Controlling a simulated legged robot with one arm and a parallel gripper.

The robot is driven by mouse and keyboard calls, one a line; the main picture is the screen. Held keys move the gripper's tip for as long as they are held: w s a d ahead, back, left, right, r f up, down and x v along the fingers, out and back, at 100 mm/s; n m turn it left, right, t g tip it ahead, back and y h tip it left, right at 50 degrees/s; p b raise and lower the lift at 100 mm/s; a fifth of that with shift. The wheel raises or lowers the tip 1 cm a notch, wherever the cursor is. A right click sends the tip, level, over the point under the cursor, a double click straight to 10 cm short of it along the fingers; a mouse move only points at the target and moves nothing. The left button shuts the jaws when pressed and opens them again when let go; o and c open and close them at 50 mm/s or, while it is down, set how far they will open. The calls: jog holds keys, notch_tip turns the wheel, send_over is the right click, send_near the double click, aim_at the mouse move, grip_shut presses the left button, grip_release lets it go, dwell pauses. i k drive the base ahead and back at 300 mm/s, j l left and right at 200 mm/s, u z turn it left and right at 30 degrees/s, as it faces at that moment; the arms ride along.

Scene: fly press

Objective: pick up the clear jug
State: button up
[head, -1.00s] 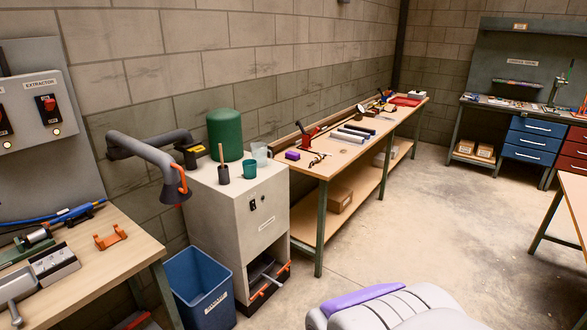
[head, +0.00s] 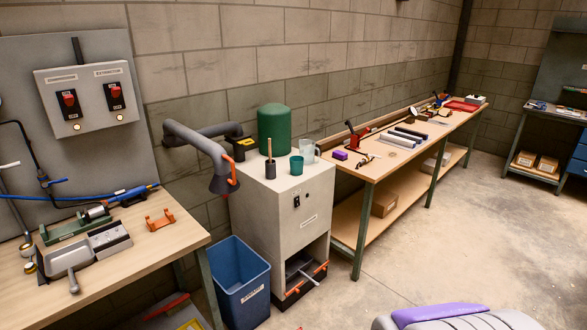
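The clear jug (head: 307,150) stands upright on top of the grey cabinet (head: 284,204), near its back right corner. It is see-through with a handle on its right side. A teal cup (head: 296,165) stands just in front of it and to its left, and hides part of its lower side. My gripper is not in view. A grey and purple rounded part at the bottom right looks like my own body.
A green cylinder (head: 274,130) and a dark pot with a brush (head: 270,168) share the cabinet top. A grey extraction hose (head: 205,146) hangs at its left. Workbenches flank the cabinet. The floor (head: 400,250) to the right is open.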

aim_at(307, 148)
jog(key=i+z, duration=0.25)
jog(key=z, duration=0.25)
jog(key=i+z, duration=0.2)
jog(key=z, duration=0.3)
jog(key=i+j+z, duration=0.15)
jog(key=i+j, duration=0.3)
jog(key=i+j+z, duration=0.1)
jog(key=i+j, duration=0.45)
jog(key=i+j+z, duration=0.15)
jog(key=i+j, duration=0.35)
jog(key=i+j+z, duration=0.15)
jog(key=i+j, duration=0.3)
jog(key=j, duration=0.25)
